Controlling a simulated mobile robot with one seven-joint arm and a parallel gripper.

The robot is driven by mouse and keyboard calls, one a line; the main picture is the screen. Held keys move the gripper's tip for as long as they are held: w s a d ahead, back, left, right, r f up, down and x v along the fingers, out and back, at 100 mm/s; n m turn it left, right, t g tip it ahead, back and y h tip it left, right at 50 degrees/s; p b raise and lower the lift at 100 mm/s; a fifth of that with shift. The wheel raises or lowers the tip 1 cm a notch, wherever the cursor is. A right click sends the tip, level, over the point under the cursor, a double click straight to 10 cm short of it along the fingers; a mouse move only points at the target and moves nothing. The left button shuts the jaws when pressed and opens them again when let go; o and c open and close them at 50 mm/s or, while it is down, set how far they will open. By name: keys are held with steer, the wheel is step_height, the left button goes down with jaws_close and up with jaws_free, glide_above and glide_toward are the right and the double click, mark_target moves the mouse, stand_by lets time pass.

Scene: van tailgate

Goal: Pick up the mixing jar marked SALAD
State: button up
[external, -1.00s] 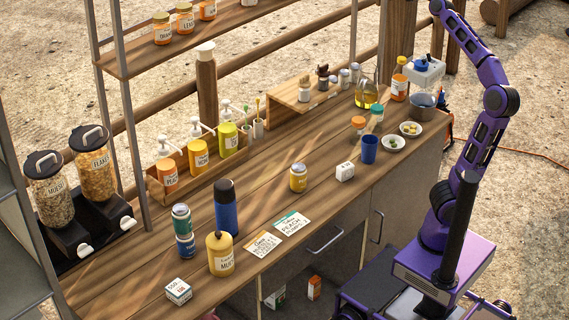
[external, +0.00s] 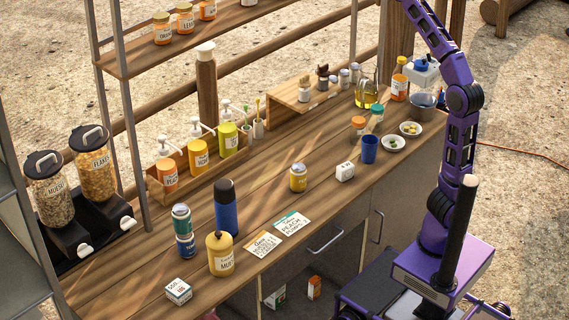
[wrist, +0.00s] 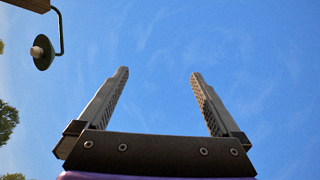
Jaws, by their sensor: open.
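I cannot read the word SALAD on any container. Two small clear jars stand near the back right of the counter, one with an orange lid (external: 358,124) and one with a green lid (external: 376,114). A yellow jar with a grey lid (external: 298,178) stands alone mid-counter, its label too small to read. My gripper (wrist: 160,74) is open and empty in the wrist view, its two fingers spread against blue sky. It is out of the external view, above the top edge, away from all the jars.
A blue cup (external: 369,150) and two small white bowls (external: 393,145) stand by the lidded jars. An oil bottle (external: 366,94) and an orange bottle (external: 399,82) stand behind. A dark blue bottle (external: 226,208) and a mustard container (external: 220,255) stand front left. A lamp (wrist: 42,52) hangs overhead.

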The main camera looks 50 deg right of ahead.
steer(key=w+d+f+g+y, duration=0.2)
steer(key=w+f, duration=0.4)
steer(key=f, duration=0.4)
steer(key=w+d+f+m+g+y, duration=0.1)
steer(key=w+d+f+g+y, duration=0.2)
steer(key=w+f, duration=0.55)
steer(key=w+d+f+g+y, duration=0.2)
steer(key=w+f, duration=0.3)
steer(key=f, duration=0.7)
steer(key=m+g+y+p, duration=0.3)
steer(key=m+g+y, duration=0.25)
steer(key=m, duration=1.65)
glide_toward(381, 121)
steer(key=shift+t+y, duration=0.25)
steer(key=shift+t, duration=0.2)
steer(key=s, duration=0.3)
steer(key=s+r, duration=0.1)
steer(key=shift+s+a, duration=0.25)
steer(key=shift+s, duration=0.05)
steer(key=shift+d+f, duration=0.15)
steer(key=x, duration=1.1)
steer(key=shift+w, duration=0.3)
steer(key=x, duration=0.5)
steer(key=shift+w, duration=0.4)
